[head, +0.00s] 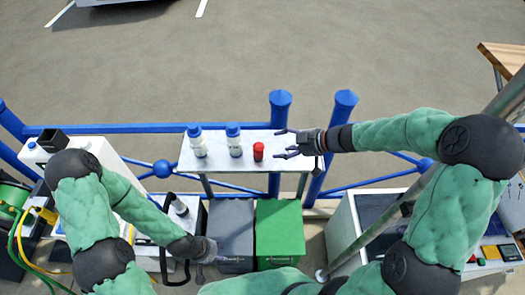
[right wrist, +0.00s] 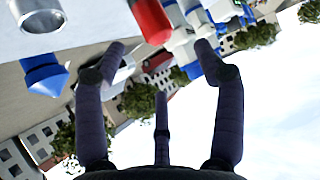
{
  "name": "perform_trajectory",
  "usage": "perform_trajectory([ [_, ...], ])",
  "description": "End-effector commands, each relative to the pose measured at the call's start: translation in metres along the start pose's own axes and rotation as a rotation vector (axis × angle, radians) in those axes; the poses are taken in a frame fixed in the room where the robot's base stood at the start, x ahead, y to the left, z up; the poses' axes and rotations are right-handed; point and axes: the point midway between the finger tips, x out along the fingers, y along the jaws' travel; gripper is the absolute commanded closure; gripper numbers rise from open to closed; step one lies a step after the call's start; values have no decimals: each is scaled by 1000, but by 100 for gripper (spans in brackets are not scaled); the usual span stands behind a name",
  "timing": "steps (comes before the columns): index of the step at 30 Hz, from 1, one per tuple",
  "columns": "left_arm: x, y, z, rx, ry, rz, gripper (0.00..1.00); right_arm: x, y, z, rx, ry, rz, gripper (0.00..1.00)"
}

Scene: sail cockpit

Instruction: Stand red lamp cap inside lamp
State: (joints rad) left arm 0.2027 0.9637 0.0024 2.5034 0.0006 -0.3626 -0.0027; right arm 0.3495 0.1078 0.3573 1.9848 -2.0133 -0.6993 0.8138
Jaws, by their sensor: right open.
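The red lamp cap (head: 258,151) stands upright on a pale shelf (head: 221,161), right of two white bottles. In the right wrist view the red cap (right wrist: 151,20) shows at the top, cut by the frame edge. My right gripper (head: 281,144) is open and empty, just right of the cap, its fingers pointing left toward it. In the right wrist view its spread fingers (right wrist: 163,50) lie below the cap, with a gap between. My left gripper (head: 207,250) is low, near a grey box; its fingers are unclear. I cannot identify the lamp for certain.
White bottles with blue tops (head: 197,141) (head: 234,140) stand on the shelf's left and middle. Blue rails (head: 110,129) and blue posts (head: 280,98) (head: 345,98) stand behind. A green box (head: 279,228) and a grey box (head: 236,222) sit below the shelf.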

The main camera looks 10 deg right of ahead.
Motion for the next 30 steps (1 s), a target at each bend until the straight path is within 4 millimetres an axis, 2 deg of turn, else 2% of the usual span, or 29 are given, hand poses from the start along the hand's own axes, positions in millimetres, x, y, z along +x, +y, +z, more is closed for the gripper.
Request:
perform_trajectory([
  [3,2,-1,0,0,0,0,60,20,-1,1,-1,-1,-3,30],
  [13,3,-1,0,0,0,0,60,44,1,0,-2,-1,0,30],
  [21,4,-2,0,0,0,0,60,80,3,0,-2,-1,1,30],
  [30,5,-2,0,0,0,0,60,86,4,0,-2,-2,4,30],
])
